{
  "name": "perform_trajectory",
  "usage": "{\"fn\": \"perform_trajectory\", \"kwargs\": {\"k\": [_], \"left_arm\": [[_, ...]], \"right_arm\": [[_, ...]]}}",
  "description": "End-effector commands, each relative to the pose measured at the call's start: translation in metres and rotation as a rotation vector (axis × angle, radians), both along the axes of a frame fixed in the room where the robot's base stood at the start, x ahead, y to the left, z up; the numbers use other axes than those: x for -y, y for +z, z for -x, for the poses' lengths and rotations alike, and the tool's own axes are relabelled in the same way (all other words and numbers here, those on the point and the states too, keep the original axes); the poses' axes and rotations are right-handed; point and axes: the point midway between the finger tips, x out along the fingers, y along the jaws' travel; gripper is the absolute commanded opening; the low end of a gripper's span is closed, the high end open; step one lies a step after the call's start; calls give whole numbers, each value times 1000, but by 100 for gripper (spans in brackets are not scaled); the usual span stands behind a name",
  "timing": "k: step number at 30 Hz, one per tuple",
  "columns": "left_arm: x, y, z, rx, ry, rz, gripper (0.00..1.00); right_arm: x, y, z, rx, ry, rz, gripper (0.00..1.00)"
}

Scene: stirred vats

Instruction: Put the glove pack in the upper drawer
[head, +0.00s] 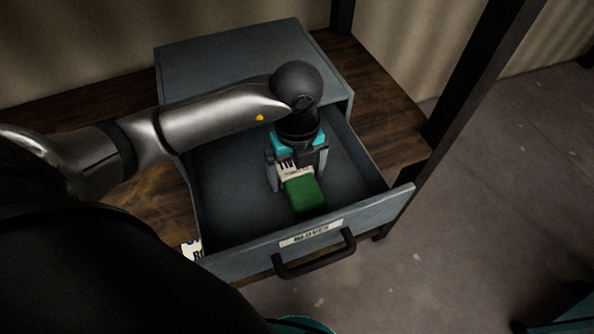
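The glove pack (305,194) is a green block with a white, dark-printed part at its far end. It is inside the open upper drawer (316,246), a grey drawer with a label on its front and a dark bar handle (314,256). My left gripper (297,170) reaches down into the drawer from above, with a finger close against each side of the pack's white end. It looks shut on the pack. Whether the pack touches the drawer floor is not clear. My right gripper is not in view.
The grey cabinet (235,50) stands on a dark wooden bench top (385,95). A dark upright post (485,70) rises at the right. A white printed label (192,250) shows left of the drawer front. The drawer floor around the pack is bare. Concrete floor (490,210) lies open at right.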

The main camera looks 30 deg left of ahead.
Motion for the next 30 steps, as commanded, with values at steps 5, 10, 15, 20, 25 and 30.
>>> {"fn": "perform_trajectory", "kwargs": {"k": [5,10,15,20,25,30], "left_arm": [[0,0,0,0,0,0,100],[0,8,-1,3,0,1,100],[0,40,-2,7,-1,2,100],[0,77,-2,7,-2,1,100],[-1,109,-1,5,0,-1,100],[0,121,-1,2,0,1,100]], "right_arm": [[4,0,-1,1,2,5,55],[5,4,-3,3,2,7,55],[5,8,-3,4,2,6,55],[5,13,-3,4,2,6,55],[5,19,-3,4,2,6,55],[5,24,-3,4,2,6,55]]}}
